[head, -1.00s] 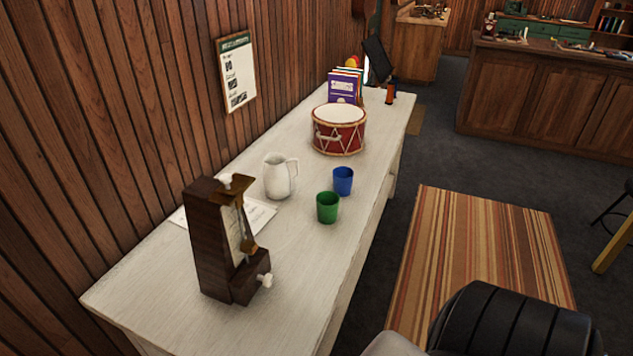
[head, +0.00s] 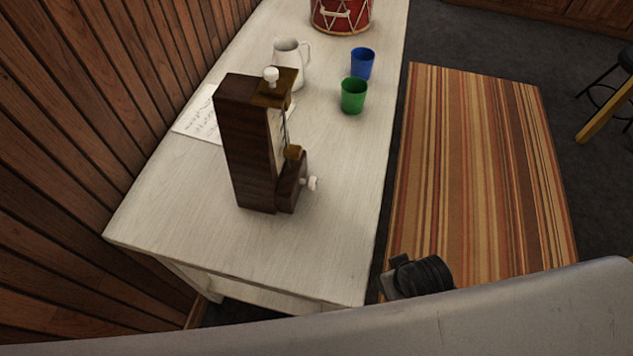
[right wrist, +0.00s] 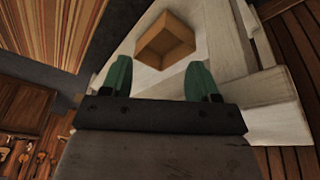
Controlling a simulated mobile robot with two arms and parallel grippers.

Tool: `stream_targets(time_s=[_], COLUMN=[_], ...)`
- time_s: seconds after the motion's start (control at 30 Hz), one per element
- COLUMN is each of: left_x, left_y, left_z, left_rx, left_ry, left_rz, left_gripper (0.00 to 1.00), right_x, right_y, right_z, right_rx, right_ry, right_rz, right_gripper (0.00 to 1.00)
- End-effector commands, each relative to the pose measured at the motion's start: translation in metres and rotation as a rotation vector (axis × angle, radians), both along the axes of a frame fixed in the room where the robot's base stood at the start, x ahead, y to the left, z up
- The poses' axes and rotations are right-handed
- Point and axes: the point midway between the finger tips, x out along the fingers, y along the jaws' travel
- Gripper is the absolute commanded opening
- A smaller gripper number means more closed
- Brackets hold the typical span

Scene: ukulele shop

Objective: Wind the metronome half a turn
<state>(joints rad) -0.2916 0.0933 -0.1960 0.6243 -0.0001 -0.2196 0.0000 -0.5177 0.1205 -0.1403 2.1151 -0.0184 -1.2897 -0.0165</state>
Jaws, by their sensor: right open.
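The metronome (head: 250,150) is a tall dark wooden case standing upright on the white table, near its front end. Its white winding key (head: 311,183) sticks out low on the right side. A white knob (head: 271,75) sits at its top. My right gripper (right wrist: 159,78) shows in the right wrist view with its two green fingertips apart and nothing between them. It is apart from the winding key. The metronome cannot be made out clearly in the right wrist view. My left gripper is not in view.
On the white table (head: 170,230), a sheet of paper (head: 202,125), white pitcher (head: 293,62), green cup (head: 354,96), blue cup (head: 362,63) and red drum (head: 340,18) stand beyond. The wooden wall is left. An orange-brown box-like shape (right wrist: 165,42) shows in the wrist view.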

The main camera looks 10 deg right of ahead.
Motion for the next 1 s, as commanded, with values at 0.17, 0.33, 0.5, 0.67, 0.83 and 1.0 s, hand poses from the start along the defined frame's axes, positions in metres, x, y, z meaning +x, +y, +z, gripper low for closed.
stream_targets(time_s=[0.17, 0.33, 0.5, 0.67, 0.83, 1.0], left_x=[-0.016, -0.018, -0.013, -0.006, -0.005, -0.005], left_y=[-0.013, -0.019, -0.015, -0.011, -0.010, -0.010], left_z=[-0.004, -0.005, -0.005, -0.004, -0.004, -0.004], left_rx=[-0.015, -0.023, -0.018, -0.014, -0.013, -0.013], left_ry=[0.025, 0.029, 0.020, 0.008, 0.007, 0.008], left_rz=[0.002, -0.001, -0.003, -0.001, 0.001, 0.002], left_gripper=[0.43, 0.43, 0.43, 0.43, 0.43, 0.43], right_x=[0.024, 0.080, 0.125, 0.165, 0.197, 0.201], right_y=[-0.010, -0.023, -0.023, -0.009, 0.029, 0.064], right_z=[0.059, 0.106, 0.138, 0.171, 0.197, 0.184], right_rx=[-0.093, -0.343, -0.586, -0.893, -1.358, -1.816], right_ry=[-0.158, -0.455, -0.691, -0.930, -1.222, -1.448], right_rz=[0.084, 0.298, 0.510, 0.784, 1.238, 1.791], right_gripper=[0.60, 0.60, 0.60, 0.60, 0.60, 0.60])
